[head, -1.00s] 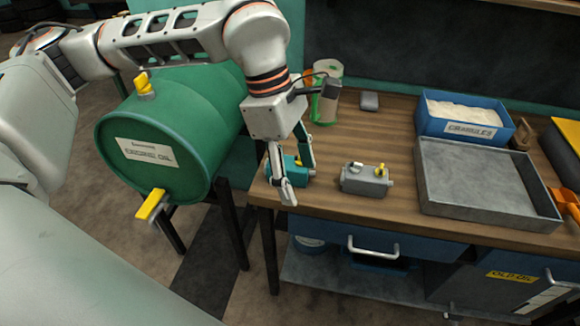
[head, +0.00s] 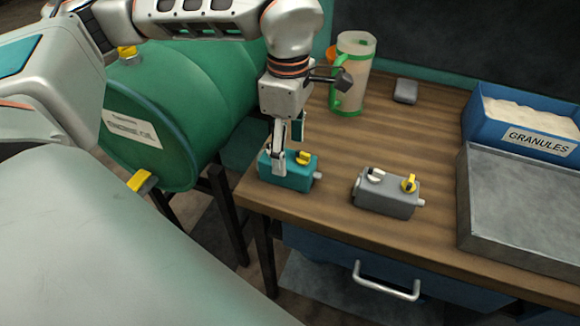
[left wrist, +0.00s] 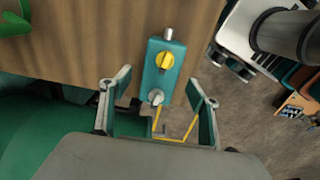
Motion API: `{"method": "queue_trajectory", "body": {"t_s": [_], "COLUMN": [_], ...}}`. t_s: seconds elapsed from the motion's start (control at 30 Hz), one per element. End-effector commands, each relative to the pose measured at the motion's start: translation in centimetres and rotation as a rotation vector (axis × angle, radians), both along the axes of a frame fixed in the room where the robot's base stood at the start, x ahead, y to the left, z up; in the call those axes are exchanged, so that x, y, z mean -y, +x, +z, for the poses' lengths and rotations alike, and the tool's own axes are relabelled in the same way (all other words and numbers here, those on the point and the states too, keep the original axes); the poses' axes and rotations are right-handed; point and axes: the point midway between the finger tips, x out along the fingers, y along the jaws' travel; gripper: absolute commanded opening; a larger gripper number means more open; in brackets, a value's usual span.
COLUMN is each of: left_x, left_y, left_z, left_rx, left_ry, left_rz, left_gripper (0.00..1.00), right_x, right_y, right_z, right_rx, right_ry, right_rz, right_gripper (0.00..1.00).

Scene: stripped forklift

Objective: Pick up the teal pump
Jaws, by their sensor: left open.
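The teal pump (head: 290,176), a small box with a yellow knob on top and a grey stub at its right end, sits near the left end of the wooden bench. In the left wrist view the teal pump (left wrist: 163,70) also shows a grey knob at its near end. My left gripper (head: 287,150) is over the pump's left part, one finger in front of it and one behind. In the left wrist view my open left gripper (left wrist: 157,90) has a finger on either side of the pump's near end, with gaps. My right gripper is not in view.
A grey pump (head: 387,194) stands to the right of the teal one. A green-trimmed jug (head: 352,75) and a small grey block (head: 405,91) are behind. A grey tray (head: 520,215) and blue granules bin (head: 477,123) are at right. A green drum (head: 165,110) is at left.

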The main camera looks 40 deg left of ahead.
Motion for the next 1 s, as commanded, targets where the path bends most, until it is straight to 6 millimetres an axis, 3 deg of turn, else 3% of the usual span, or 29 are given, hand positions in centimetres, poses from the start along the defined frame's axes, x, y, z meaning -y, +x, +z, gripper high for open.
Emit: {"method": "queue_trajectory", "body": {"t_s": [0.17, 0.43, 0.7, 0.73, 0.93, 0.97, 1.0], "left_x": [-0.1, -0.3, -0.3, -0.3, -0.3, -0.3, -0.3], "left_y": [-0.1, -0.4, -0.3, -0.3, -0.3, -0.3, -0.3], "left_z": [-1.4, -5.2, -5.7, -5.7, -5.7, -5.7, -5.7], "left_rx": [-0.002, -0.004, 0.0, 0.0, 0.0, 0.0, 0.0], "left_ry": [0.0, 0.0, 0.0, 0.0, 0.0, 0.0, 0.0], "left_rz": [-0.001, -0.001, -0.001, -0.001, -0.001, -0.001, -0.001], "left_gripper": [0.61, 0.61, 0.61, 0.58, 0.07, 0.0, 0.0], "right_x": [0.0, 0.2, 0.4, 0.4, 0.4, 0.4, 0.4], "right_y": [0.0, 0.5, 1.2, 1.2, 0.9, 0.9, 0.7], "right_z": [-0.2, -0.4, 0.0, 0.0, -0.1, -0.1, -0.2], "right_rx": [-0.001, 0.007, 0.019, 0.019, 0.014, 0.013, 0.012], "right_ry": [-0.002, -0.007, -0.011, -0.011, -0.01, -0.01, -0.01], "right_rz": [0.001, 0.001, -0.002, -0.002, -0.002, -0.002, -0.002], "right_gripper": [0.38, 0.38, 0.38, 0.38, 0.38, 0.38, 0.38]}}
